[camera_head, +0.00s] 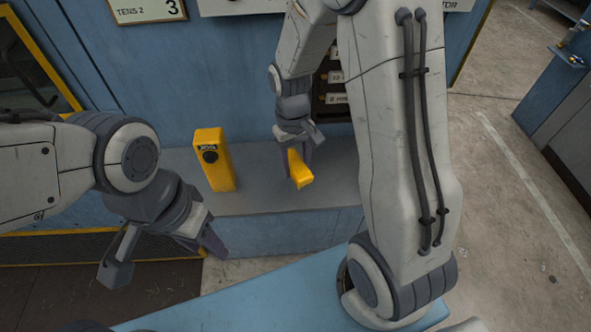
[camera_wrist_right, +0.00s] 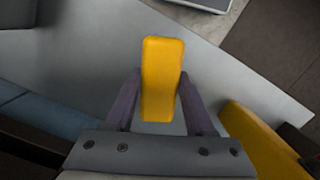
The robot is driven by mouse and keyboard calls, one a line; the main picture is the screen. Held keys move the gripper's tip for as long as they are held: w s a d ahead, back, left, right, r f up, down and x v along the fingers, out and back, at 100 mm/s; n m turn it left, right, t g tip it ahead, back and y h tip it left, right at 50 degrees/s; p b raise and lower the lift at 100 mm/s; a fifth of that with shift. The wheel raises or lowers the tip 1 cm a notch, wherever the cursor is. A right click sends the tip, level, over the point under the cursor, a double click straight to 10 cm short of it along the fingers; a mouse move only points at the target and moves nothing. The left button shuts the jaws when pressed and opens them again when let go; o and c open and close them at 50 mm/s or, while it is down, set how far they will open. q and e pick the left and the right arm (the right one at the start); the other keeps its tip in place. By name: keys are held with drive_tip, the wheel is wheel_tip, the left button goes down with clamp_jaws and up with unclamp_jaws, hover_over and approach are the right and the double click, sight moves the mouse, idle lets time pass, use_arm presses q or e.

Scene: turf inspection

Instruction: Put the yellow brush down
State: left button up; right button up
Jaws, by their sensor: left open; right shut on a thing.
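The yellow brush (camera_head: 300,170) is at my right gripper (camera_head: 297,149), over the grey shelf (camera_head: 262,190) in the head view. In the right wrist view the brush (camera_wrist_right: 162,75) is a plain yellow block between the two fingers of the right gripper (camera_wrist_right: 160,100), which is shut on it. I cannot tell whether the brush touches the shelf. My left gripper (camera_head: 163,262) is open and empty at the lower left, in front of the shelf edge.
A yellow box (camera_head: 217,170) with a dark round spot stands upright on the shelf, left of the brush. Behind is a blue panel (camera_head: 225,75) with a small labelled rack (camera_head: 333,98). Bare shelf shows between box and brush.

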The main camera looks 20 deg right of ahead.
sight(296, 174)
wheel_tip(296, 174, down, 4)
drive_tip(key=shift+a+r+p, duration=0.1)
drive_tip(key=shift+r+p, duration=0.05)
drive_tip(key=shift+p, duration=0.5)
drive_tip(key=shift+f, duration=0.25)
drive_tip(key=shift+f, duration=0.15)
drive_tip(key=o, duration=1.2)
